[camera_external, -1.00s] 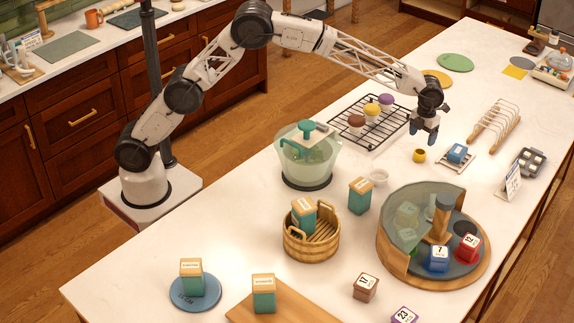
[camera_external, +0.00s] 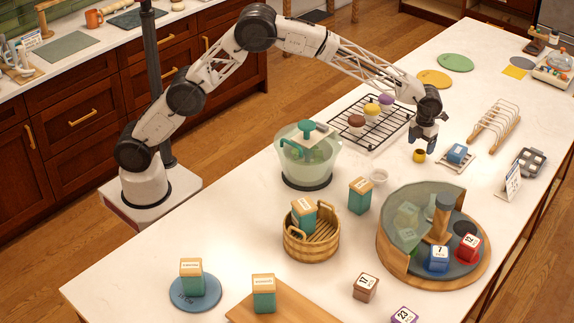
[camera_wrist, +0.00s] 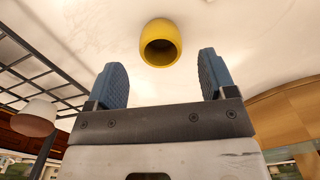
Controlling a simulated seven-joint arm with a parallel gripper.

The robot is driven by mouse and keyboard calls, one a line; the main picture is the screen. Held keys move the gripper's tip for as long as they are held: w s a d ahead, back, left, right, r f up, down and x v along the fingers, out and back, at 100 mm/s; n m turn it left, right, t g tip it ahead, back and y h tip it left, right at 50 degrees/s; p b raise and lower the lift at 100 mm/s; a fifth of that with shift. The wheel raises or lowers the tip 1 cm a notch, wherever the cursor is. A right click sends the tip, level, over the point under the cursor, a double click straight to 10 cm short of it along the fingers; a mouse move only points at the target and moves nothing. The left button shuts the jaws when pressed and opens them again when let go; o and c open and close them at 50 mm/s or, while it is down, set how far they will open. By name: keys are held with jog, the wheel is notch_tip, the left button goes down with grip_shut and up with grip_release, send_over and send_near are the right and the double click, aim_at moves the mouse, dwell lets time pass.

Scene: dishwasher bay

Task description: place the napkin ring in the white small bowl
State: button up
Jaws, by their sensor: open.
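The napkin ring (camera_external: 419,156) is a small yellow ring on the white counter. In the wrist view the yellow ring (camera_wrist: 160,43) lies ahead of the fingers, centred between them, with its dark hole showing. My gripper (camera_external: 423,147) is open and empty, just above and beside the ring in the external view. Its two blue fingers (camera_wrist: 161,82) stand apart in the wrist view, and the ring is not between them. The small white bowl (camera_external: 378,177) sits on the counter left of and nearer than the ring, beside a teal canister (camera_external: 360,195).
A black cooling rack (camera_external: 372,122) with cupcakes is behind left. A salad spinner (camera_external: 307,157) and a round turntable organiser (camera_external: 460,280) stand nearer.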

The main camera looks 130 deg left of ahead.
aim_at(420, 152)
jog(key=shift+f, duration=2.05)
jog(key=c, duration=1)
jog(key=shift+c, duration=0.2)
jog(key=shift+r, duration=0.1)
jog(key=shift+r, duration=1.7)
jog(key=s+d, duration=0.3)
jog(key=s, duration=0.1)
jog(key=s+d+r, duration=0.1)
jog(key=s+d, duration=0.2)
jog(key=s, duration=0.1)
jog(key=s+d, duration=0.3)
jog(key=s, duration=0.1)
jog(key=shift+s+d+r, duration=0.15)
jog(key=shift+s+d, duration=0.1)
jog(key=shift+s, duration=0.15)
